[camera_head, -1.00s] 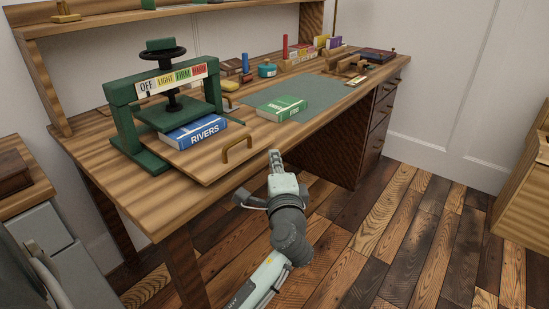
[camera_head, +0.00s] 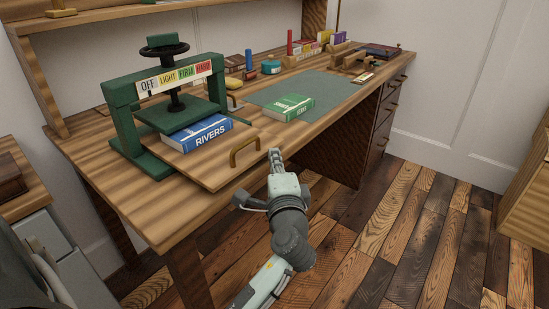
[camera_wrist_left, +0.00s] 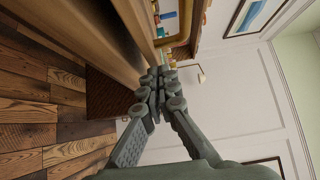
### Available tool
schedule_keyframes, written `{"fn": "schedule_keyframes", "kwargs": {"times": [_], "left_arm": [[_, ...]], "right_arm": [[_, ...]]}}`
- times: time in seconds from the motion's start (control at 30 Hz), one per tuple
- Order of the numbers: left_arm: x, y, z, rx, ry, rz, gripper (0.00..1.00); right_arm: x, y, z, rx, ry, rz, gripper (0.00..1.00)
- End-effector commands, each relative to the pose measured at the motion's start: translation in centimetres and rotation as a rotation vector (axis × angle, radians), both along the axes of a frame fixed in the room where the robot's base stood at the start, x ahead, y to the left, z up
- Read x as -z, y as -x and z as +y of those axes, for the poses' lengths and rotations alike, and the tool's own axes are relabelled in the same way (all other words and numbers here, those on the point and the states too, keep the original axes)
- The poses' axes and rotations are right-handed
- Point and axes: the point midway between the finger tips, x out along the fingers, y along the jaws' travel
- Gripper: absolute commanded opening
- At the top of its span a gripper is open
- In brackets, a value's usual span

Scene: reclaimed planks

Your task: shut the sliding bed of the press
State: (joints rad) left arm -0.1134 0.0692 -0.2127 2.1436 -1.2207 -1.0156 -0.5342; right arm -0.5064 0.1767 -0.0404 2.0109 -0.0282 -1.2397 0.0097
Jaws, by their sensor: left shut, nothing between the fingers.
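The green press (camera_head: 118,115) stands on the desk's left part. Its wooden sliding bed (camera_head: 213,172) is out toward the desk's front edge, with a brass handle (camera_head: 244,151) at its front. A blue book marked RIVERS (camera_head: 197,134) lies on the bed, partly under the press plate. My left gripper (camera_head: 275,155) is just right of the handle, apart from it in the picture, shut and empty. In the left wrist view its fingers (camera_wrist_left: 160,78) are together, and a brass-coloured curved bar (camera_wrist_left: 186,28), seemingly the handle, is close by. My right gripper is not in view.
A green book (camera_head: 291,108) lies on a grey-green mat (camera_head: 330,88) right of the bed. Small boxes, a teal pot (camera_head: 271,67) and upright books stand along the back of the desk. The plank floor (camera_head: 400,220) in front is clear.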

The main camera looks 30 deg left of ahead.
Motion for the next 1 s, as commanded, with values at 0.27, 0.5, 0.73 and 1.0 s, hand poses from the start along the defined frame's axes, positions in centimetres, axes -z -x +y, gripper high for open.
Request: {"fn": "schedule_keyframes", "kwargs": {"times": [0.27, 0.5, 0.73, 1.0], "left_arm": [[-0.2, -0.2, 3.2, -0.002, -0.002, 0.002, 0.0], [0.0, -0.3, 4.3, -0.001, 0.001, -0.001, 0.0], [0.0, -0.4, 4.3, -0.001, 0.001, -0.001, 0.0], [-0.1, -0.8, 4.5, 0.0, 0.001, -0.001, 0.0]], "right_arm": [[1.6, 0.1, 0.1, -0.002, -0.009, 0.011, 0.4], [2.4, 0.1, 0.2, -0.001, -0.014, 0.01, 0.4], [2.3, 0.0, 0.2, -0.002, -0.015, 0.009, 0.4], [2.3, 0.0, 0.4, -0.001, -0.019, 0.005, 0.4]]}}
